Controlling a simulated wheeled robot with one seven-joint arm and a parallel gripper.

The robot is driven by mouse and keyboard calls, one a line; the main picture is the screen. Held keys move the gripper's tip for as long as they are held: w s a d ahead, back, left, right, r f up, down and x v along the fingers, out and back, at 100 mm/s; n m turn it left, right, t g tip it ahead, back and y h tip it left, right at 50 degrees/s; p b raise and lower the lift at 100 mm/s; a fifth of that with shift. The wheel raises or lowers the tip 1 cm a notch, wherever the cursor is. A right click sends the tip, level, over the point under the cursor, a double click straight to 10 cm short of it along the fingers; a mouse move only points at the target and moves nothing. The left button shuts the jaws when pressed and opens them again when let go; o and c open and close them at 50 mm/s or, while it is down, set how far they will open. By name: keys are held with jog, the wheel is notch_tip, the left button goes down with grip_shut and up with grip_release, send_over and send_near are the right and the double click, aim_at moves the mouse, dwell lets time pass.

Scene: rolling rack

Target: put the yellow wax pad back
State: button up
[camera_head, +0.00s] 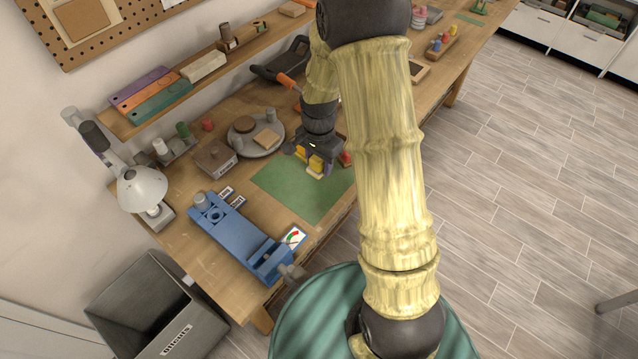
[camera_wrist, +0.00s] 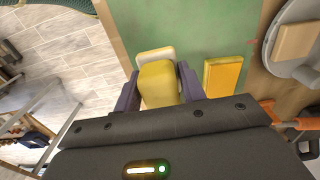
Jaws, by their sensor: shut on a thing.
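My gripper (camera_head: 314,165) points down over the green mat (camera_head: 275,187) on the workbench. In the wrist view my gripper (camera_wrist: 157,90) has its purple fingers shut on a yellow pad (camera_wrist: 158,82), one finger on each side. A cream-white piece (camera_wrist: 155,56) shows just beyond the yellow pad; I cannot tell whether it is part of it or separate. A second, orange-yellow block (camera_wrist: 222,77) lies apart at the mat's edge, right of the fingers in the wrist view. In the head view my gripper partly hides the held pad.
A grey round plate (camera_head: 244,144) with small blocks stands behind the mat. A blue vise (camera_head: 236,235) is at the front left. A wall shelf (camera_head: 128,124) holds several coloured blocks. A dark bin (camera_head: 135,310) stands on the floor. The mat's left part is clear.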

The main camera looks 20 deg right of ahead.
send_over(319, 189)
jog(key=shift+f+p, duration=0.4)
jog(key=shift+f, duration=1.9)
jog(key=shift+f+p, duration=0.55)
jog(key=shift+f, duration=1.55)
jog(key=shift+f, duration=0.15)
jog(key=o, duration=0.9)
jog(key=shift+o, duration=0.2)
notch_tip(319, 189, up, 12)
jog(key=b, duration=0.3)
jog(key=shift+r, duration=0.2)
